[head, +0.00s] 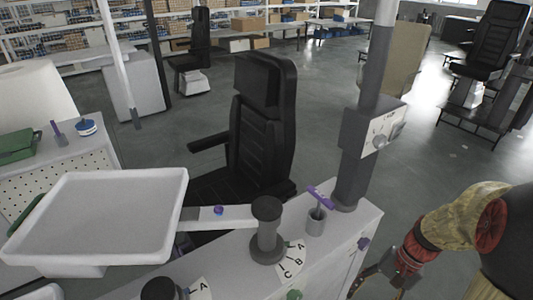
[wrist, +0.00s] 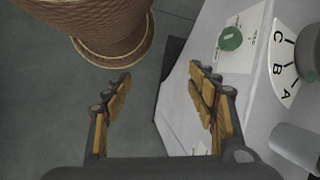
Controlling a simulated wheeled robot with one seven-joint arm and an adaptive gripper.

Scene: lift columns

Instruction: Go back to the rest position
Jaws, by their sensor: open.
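My gripper (wrist: 160,105) is open and empty in the wrist view, its two padded fingers well apart. In the head view my gripper (head: 375,278) is at the lower right, beside the right side of the grey bench (head: 345,240), partly cut off by the picture's edge. My arm comes in from the right. In the wrist view the bench (wrist: 190,120) lies below and to the right of the fingers. No contact between the fingers and the bench shows.
On the bench stand a black column knob (head: 267,230), a lettered dial (head: 291,258), a green knob (wrist: 231,38) and a cup with a purple-handled tool (head: 318,215). A grey post (head: 365,120) rises behind. A white tray (head: 100,215) is at left. Open floor (head: 420,165) lies right of the post.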

